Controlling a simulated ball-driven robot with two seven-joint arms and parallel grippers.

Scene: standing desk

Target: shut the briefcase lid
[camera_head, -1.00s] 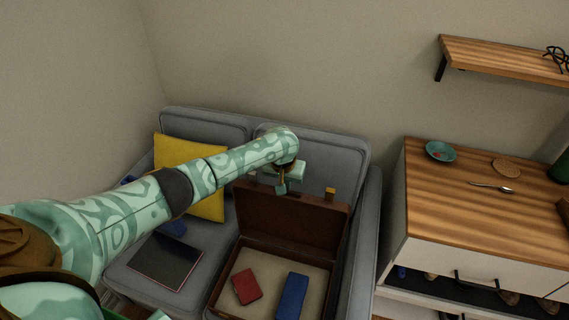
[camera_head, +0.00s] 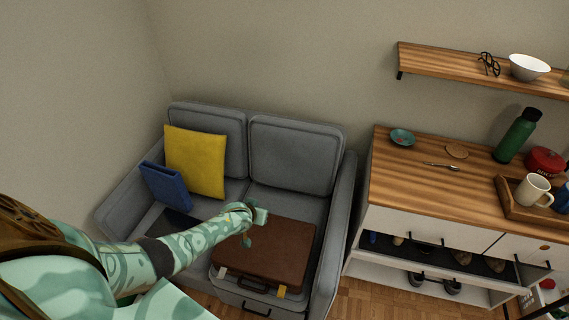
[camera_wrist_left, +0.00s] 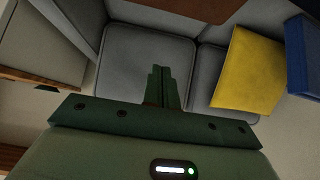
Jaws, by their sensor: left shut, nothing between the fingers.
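The brown briefcase (camera_head: 270,255) lies on the right seat of the grey sofa with its lid down. Its front edge, with a dark handle and yellowish latches, faces me. Its contents are hidden under the lid. My left gripper (camera_head: 247,241) is above the lid's left part, shut and empty; whether it touches the lid is unclear. My right gripper is not in view.
A wooden-topped cabinet (camera_head: 430,205) with a tray, mug and bottle stands right of the sofa. A wall shelf (camera_head: 440,68) hangs above it.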

